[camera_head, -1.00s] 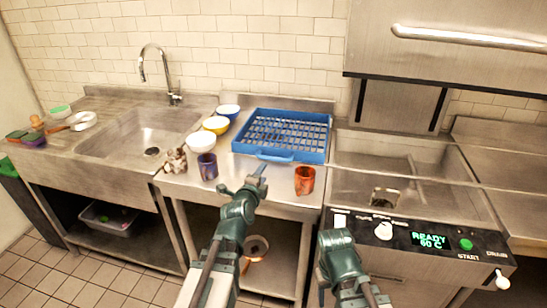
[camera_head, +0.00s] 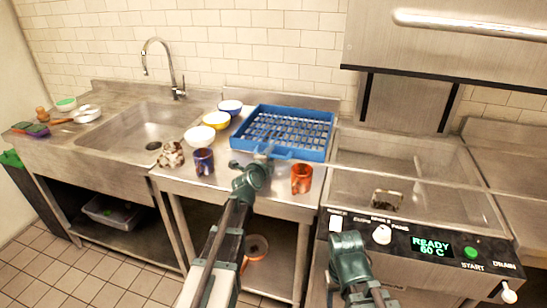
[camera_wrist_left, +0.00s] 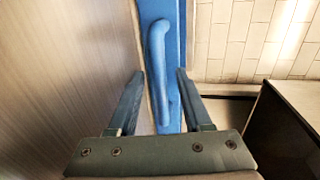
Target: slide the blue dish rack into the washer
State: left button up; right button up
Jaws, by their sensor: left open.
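The blue dish rack (camera_head: 331,140) is an empty-looking open grid tray on the metal counter, left of the washer. Its front handle (camera_head: 284,153) faces me. My left gripper (camera_head: 264,153) is at that handle, its fingers open. In the left wrist view the handle (camera_wrist_left: 158,55) lies between the open fingers of my left gripper (camera_wrist_left: 161,78), with gaps on both sides. The washer (camera_head: 400,172) stands to the right with its hood (camera_head: 450,60) raised, its basin open and its panel (camera_head: 432,246) reading READY 60 C. My right arm shows low at centre; its fingers do not show.
An orange mug (camera_head: 301,179) and a purple mug (camera_head: 204,162) stand on the counter's front. White (camera_head: 199,136), yellow (camera_head: 216,120) and blue (camera_head: 230,107) bowls sit left of the rack. The sink (camera_head: 135,135) is farther left. A pan (camera_head: 256,246) is on the lower shelf.

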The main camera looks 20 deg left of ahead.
pick_arm(q)
grip_shut()
dwell(0.3)
dwell(1.2)
